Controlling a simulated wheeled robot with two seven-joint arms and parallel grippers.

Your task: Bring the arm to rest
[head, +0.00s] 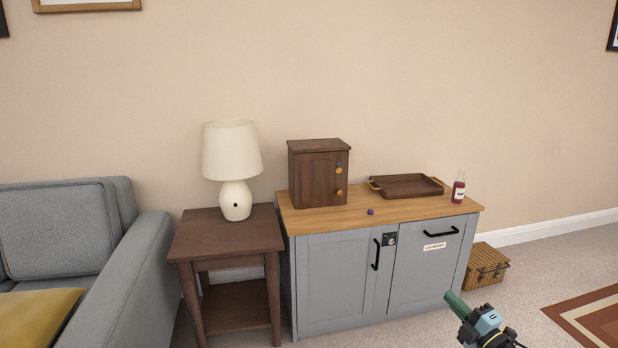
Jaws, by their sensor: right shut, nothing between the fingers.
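My right gripper (456,304) shows at the bottom right, low in front of the grey cabinet (335,275). My left gripper is not in view. On the cabinet's wooden top stand a small dark wooden box (316,178) with a closed door, a wooden tray (405,186) with handles, a bottle of red liquid (458,188) and a small purple round thing (370,211).
A dark side table (222,240) with a white lamp (236,170) stands left of the cabinet, beside a grey sofa (60,230). A wicker basket (486,266) sits on the floor right of the cabinet. A patterned rug (590,315) lies at the right. The carpet between is clear.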

